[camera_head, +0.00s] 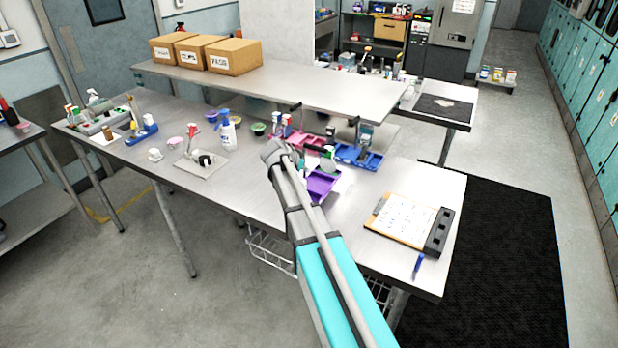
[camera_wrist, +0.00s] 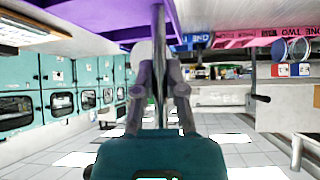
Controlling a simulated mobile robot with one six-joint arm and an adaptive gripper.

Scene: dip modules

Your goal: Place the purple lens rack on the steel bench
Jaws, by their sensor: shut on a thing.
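The purple lens rack (camera_head: 322,184) shows in the head view just right of my arm's end, over the right half of the steel bench (camera_head: 240,185). My arm covers part of it. In the wrist view the purple rack (camera_wrist: 95,12) fills the top left, and a thin upright part of it runs down between my fingers. My gripper (camera_wrist: 158,85) is shut on that part. In the head view my fingers are hard to make out. I cannot tell whether the rack's underside touches the bench.
A blue rack (camera_head: 358,157) and a pink rack (camera_head: 302,140) stand close behind the purple one. A spray bottle (camera_head: 227,130) stands to the left. A clipboard (camera_head: 400,219) lies at the right. A raised shelf (camera_head: 275,85) with boxes runs along the back.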

